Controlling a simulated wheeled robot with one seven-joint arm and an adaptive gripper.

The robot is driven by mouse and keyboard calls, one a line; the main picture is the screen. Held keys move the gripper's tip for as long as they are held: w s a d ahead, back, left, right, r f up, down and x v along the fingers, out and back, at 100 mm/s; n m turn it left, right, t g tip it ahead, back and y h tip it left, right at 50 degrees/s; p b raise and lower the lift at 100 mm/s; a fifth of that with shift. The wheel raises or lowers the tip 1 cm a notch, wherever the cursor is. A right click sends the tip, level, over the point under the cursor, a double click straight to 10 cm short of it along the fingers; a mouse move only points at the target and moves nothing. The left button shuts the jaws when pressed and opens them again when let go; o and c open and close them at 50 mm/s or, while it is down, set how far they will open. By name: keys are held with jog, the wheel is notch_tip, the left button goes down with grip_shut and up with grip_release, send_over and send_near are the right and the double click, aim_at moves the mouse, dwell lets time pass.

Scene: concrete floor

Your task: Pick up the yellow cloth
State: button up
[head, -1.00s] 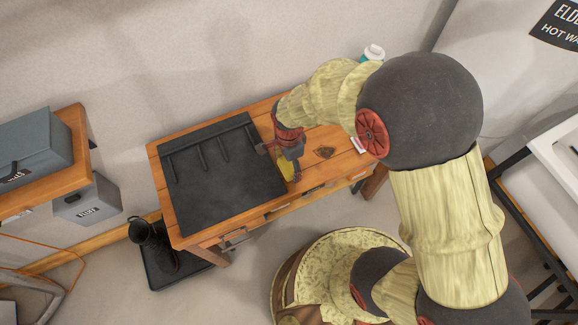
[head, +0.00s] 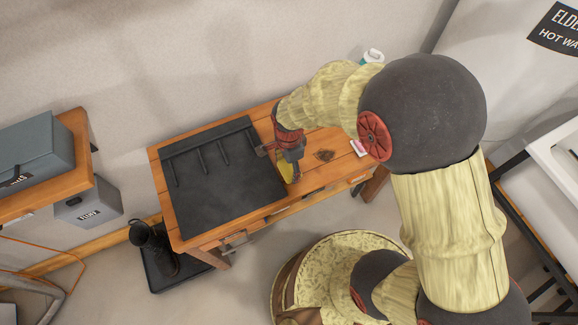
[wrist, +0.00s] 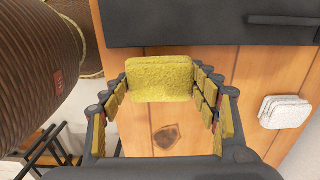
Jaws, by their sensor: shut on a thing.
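The yellow cloth (wrist: 160,78) shows in the wrist view as a thick, flat, rounded block between my fingertips. My gripper (wrist: 160,85) is shut on it, with a finger against each side. In the head view my gripper (head: 291,172) points down over the wooden table, just right of the black mat, and part of the yellow cloth (head: 287,171) shows beside it. Whether the cloth touches the table or hangs just above it I cannot tell.
The wooden table (head: 320,172) carries a large black mat (head: 220,180) on its left. A white pad (wrist: 285,112) lies right of my gripper in the wrist view. A small pink-and-white item (head: 358,147) lies near the table's right end. Black boots (head: 155,250) stand below.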

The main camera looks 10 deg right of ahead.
jog(key=s+a+r+p, duration=0.6)
jog(key=s+a+r, duration=0.2)
jog(key=s+r, duration=0.3)
jog(key=shift+s+a+r, duration=0.15)
jog(key=shift+r, duration=0.3)
jog(key=o, duration=0.5)
jog(key=c, duration=0.4)
jog(key=shift+c, duration=0.3)
